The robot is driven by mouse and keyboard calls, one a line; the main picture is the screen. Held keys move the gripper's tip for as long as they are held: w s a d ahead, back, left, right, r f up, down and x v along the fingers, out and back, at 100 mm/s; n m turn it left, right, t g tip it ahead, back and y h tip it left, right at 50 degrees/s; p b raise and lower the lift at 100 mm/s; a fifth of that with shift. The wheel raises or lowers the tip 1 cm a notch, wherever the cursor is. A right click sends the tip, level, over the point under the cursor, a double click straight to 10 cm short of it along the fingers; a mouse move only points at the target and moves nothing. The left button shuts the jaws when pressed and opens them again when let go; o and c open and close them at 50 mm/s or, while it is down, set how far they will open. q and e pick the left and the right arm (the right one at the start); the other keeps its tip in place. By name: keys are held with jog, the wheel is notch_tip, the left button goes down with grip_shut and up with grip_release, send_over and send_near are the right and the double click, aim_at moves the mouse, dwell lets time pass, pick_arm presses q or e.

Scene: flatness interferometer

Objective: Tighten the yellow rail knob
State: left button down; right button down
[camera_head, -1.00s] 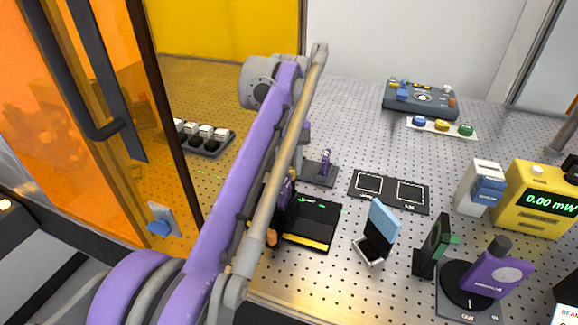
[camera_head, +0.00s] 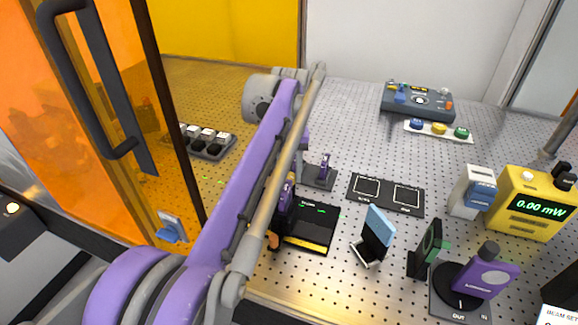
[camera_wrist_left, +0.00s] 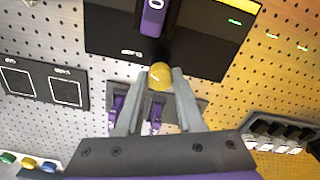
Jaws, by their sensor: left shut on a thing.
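The yellow rail knob (camera_wrist_left: 160,75) sits between the two grey fingertips of my left gripper (camera_wrist_left: 159,82) in the left wrist view. The fingers are shut on it from both sides. The knob is at the edge of a black rail base (camera_wrist_left: 110,33), which carries a purple part (camera_wrist_left: 152,16) marked 0. In the head view this black base with a yellow stripe (camera_head: 312,228) stands near the table's front edge. My left arm crosses in front there and hides the knob and fingertips. My right gripper is in neither view.
Small purple mounts (camera_head: 323,172) stand just behind the base. To its right are a blue-topped holder (camera_head: 377,228), a green-and-black mount (camera_head: 428,246) and a purple device (camera_head: 489,275). A yellow meter (camera_head: 533,203) reads 0.00 mW. An orange door panel (camera_head: 70,150) stands at left.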

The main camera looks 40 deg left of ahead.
aim_at(289, 175)
pick_arm(q)
jog(key=m+p, duration=0.3)
jog(key=m, duration=0.3)
jog(key=shift+r, duration=0.15)
jog(key=m+p, duration=0.2)
jog(key=m, duration=0.4)
jog(key=shift+m, duration=0.3)
jog(key=c, duration=0.5)
grip_release()
notch_tip(289, 175, up, 11)
jog(key=shift+f+p, duration=0.2)
jog(key=shift+p, duration=0.5)
